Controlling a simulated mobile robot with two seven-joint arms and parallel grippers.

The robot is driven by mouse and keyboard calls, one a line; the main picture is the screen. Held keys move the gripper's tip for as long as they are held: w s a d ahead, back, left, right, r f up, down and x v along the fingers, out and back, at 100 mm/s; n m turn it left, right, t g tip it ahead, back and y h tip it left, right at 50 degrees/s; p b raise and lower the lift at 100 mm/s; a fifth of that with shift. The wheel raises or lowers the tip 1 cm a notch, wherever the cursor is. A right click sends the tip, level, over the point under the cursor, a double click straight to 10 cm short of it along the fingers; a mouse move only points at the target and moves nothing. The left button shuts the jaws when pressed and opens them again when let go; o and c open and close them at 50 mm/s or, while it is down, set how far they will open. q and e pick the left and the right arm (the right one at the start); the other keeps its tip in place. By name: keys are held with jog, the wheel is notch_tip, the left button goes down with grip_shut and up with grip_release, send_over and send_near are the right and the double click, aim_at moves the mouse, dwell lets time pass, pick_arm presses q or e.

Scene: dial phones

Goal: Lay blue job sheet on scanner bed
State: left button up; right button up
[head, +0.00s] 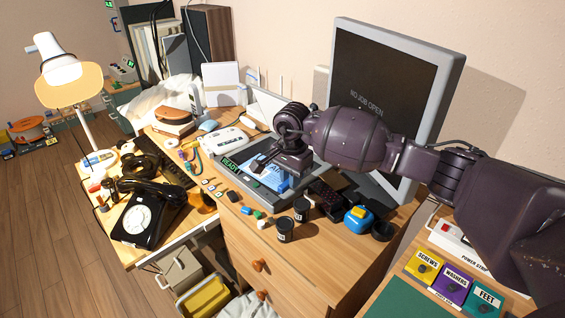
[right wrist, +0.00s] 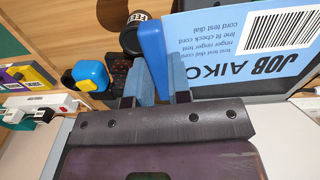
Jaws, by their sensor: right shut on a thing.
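The blue job sheet (head: 266,175) is a light blue card with dark print and a white barcode label. It also shows in the right wrist view (right wrist: 215,45), with a darker blue grip block (right wrist: 153,50) at its edge. My right gripper (head: 264,164) is shut on that block; its fingers show on either side of it in the wrist view (right wrist: 152,88). The sheet is over the grey scanner bed (head: 240,183), which has a green READY display (head: 231,163). I cannot tell whether the sheet touches the bed. My left gripper is not in view.
A monitor (head: 385,85) reading NO JOB OPEN stands behind the scanner. Dark jars (head: 286,229), a blue-and-yellow block (head: 357,219) and small coloured pieces (head: 247,211) lie in front. A black dial phone (head: 145,213) and a lamp (head: 68,85) are at left.

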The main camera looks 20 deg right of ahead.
aim_at(299, 188)
jog(key=shift+w+d+m, duration=0.25)
jog(key=shift+w+m, duration=0.05)
jog(key=shift+w, duration=0.25)
jog(key=shift+w+d, duration=0.1)
jog(key=shift+w, duration=0.15)
jog(key=shift+w+d+f+b, duration=0.2)
jog(key=shift+d+f+b, duration=0.2)
jog(key=shift+f, duration=0.1)
jog(key=shift+w+d+f+b, duration=0.35)
jog(key=shift+d+f, duration=0.05)
jog(key=shift+f, duration=0.1)
jog(key=shift+w+d+f+b, duration=0.8)
jog(key=shift+d+f+b, duration=0.05)
jog(key=shift+d+f, duration=0.2)
jog(key=shift+w+d+f+b, duration=0.5)
jog(key=shift+d+f, duration=0.1)
jog(key=shift+f, duration=0.55)
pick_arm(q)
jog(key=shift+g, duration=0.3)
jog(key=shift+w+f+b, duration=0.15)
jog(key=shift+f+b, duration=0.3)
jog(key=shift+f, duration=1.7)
pick_arm(e)
jog(key=shift+f, duration=0.7)
